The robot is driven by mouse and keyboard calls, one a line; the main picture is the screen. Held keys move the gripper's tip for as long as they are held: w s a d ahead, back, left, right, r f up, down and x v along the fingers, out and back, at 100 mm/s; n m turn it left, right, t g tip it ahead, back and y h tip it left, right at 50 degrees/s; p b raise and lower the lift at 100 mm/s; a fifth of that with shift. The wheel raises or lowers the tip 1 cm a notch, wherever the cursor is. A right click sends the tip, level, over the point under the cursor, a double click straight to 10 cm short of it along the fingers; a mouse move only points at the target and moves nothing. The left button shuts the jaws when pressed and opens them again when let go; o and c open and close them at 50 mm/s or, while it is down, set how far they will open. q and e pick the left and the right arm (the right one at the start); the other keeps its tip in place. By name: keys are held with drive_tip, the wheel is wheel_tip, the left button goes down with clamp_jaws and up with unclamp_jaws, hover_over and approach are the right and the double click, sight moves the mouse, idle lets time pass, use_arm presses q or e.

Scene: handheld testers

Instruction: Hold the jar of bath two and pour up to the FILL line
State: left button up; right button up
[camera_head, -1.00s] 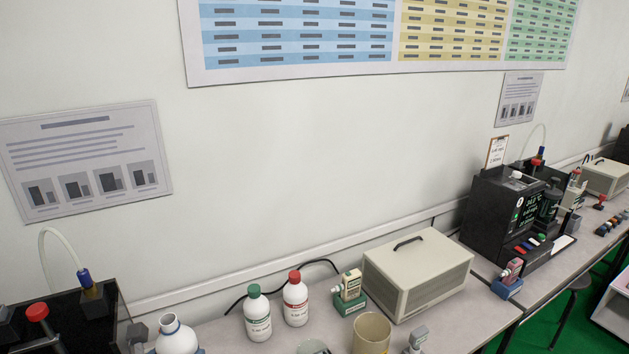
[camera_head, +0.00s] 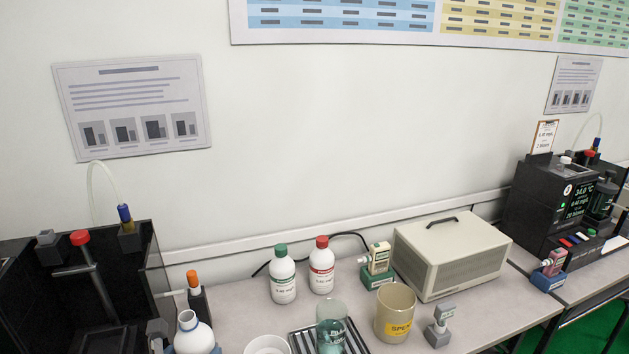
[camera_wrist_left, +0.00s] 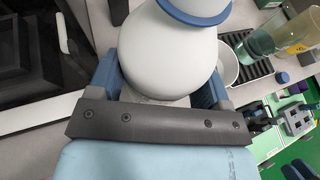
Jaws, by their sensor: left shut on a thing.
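A white round-bodied bottle (camera_head: 192,335) with a blue-ringed neck stands at the bottom left of the head view. It fills the top of the left wrist view (camera_wrist_left: 168,50). My left gripper (camera_wrist_left: 155,90) is shut on it, with a blue finger on each side. A clear jar (camera_head: 331,328) holding teal liquid stands on a striped black tray (camera_head: 300,343) to the right of the bottle. It also shows in the left wrist view (camera_wrist_left: 262,42). Its label and any FILL line are too small to read. My right gripper is in neither view.
A white bowl (camera_head: 267,345) sits between bottle and tray. A beaker marked SPENT (camera_head: 394,314) stands right of the jar. Green-capped (camera_head: 283,276) and red-capped (camera_head: 321,267) bottles stand behind. A black tank (camera_head: 75,295) is at left, a beige box (camera_head: 452,254) at right.

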use_arm(q)
drive_tip(key=w+d+r+n+g+y, duration=0.1)
drive_tip(key=w+d+n+y, duration=0.2)
drive_tip(key=d, duration=0.4)
drive_tip(key=w+d+r+n+y, duration=0.1)
drive_tip(key=w+d+n+y, duration=0.2)
drive_tip(key=w+d, duration=0.2)
drive_tip(key=shift+d+r+g+y, duration=0.25)
drive_tip(key=shift+d+g+y, duration=0.15)
drive_tip(key=shift+d, duration=0.85)
